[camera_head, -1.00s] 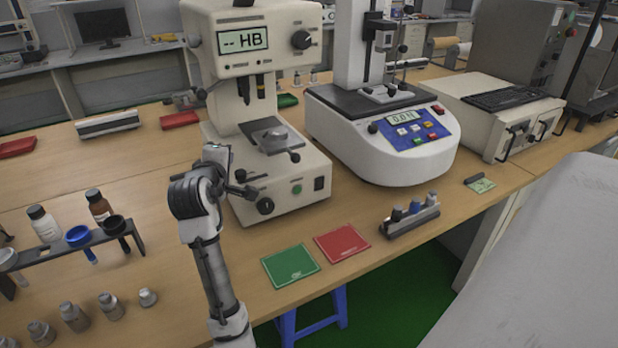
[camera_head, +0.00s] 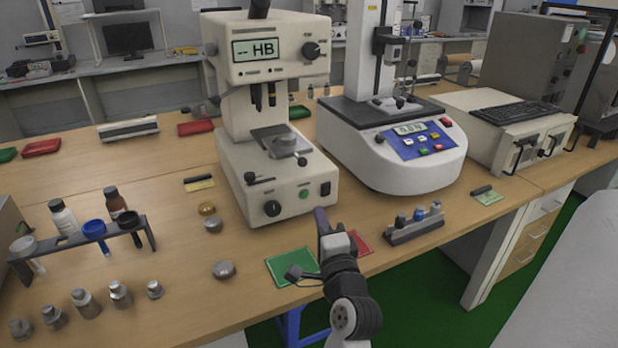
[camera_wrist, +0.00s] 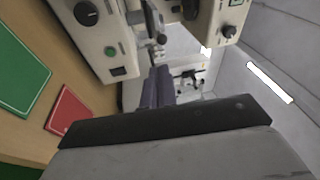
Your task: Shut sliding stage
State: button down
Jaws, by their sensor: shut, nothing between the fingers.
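The sliding stage (camera_head: 268,136) is a dark plate on the base of the cream hardness tester (camera_head: 268,180), under its "HB" display. A round grey metal piece sits on the stage, and a dark-knobbed handle (camera_head: 302,160) shows at its right front. How far the stage is slid out is hard to tell. My gripper (camera_head: 321,216) is in front of the tester's right front corner, above the mats, apart from the stage. Its purple-grey fingers (camera_wrist: 157,86) are together and empty in the wrist view. The tester's front (camera_wrist: 112,40) shows there at the upper left, sideways.
A green mat (camera_head: 290,266) and a red mat (camera_head: 360,243) lie at the bench's front edge. A small rack (camera_head: 413,225) and a white force tester (camera_head: 400,160) stand to the right. A bottle rack (camera_head: 80,245) and several metal pieces stand left.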

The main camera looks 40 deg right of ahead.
jog(key=p, duration=0.4)
send_near(304, 166)
jog(key=shift+m, duration=0.4)
jog(key=x, duration=0.6)
jog(key=shift+w+r, duration=0.15)
jog(key=shift+w+d, duration=0.1)
jog(key=shift+w, duration=0.2)
